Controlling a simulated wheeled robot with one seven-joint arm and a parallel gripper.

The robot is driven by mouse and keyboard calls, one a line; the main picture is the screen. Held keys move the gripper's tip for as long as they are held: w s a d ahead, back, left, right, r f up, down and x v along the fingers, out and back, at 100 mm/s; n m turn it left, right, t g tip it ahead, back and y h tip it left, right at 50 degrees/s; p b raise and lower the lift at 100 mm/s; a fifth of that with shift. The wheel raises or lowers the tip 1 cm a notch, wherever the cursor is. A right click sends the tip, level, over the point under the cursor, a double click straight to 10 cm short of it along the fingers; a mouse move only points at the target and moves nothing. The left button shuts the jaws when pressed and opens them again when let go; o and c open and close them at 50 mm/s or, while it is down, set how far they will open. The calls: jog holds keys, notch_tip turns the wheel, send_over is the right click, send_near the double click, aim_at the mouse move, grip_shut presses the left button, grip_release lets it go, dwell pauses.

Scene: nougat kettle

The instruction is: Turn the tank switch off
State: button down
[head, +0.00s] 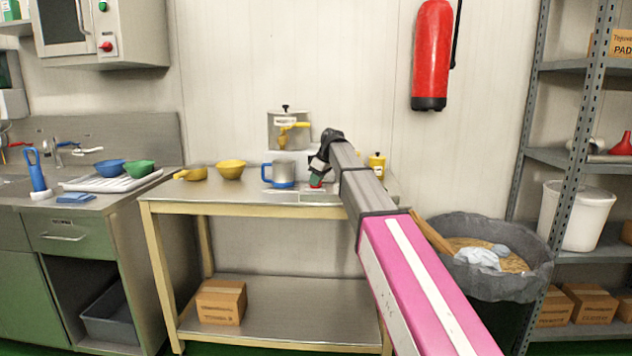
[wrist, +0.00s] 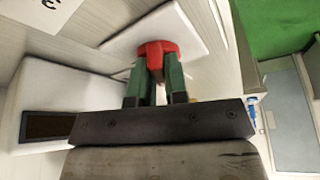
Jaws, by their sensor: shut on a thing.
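My gripper (head: 317,178) is at the back of the steel work table, right of the blue-handled metal pot. In the wrist view my gripper (wrist: 156,85) has its two green fingers closed on a red switch knob (wrist: 158,50). The knob sits on a white plate (wrist: 193,30). In the head view only a bit of red (head: 316,185) shows beneath the fingers, and my arm hides part of that area. A metal tank (head: 287,131) with a yellow tap stands behind the pot (head: 284,173).
A yellow pan (head: 190,174), a yellow bowl (head: 231,169) and a yellow container (head: 376,165) stand on the table (head: 240,193). A grey bin (head: 500,284) is to its right, with shelving beyond. In the wrist view a white box (wrist: 60,85) is close at the left.

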jog(key=n+g, duration=0.1)
jog(key=n, duration=0.3)
jog(key=shift+n+g, duration=0.3)
jog(key=shift+g, duration=0.1)
dwell(0.4)
jog(key=c, duration=1.1)
grip_release()
jog(key=shift+c, duration=0.2)
jog(key=shift+d+r, duration=0.1)
jog(key=v, duration=1)
jog(key=shift+d+r, duration=0.2)
jog(key=shift+r, duration=0.05)
jog(key=shift+w, duration=0.1)
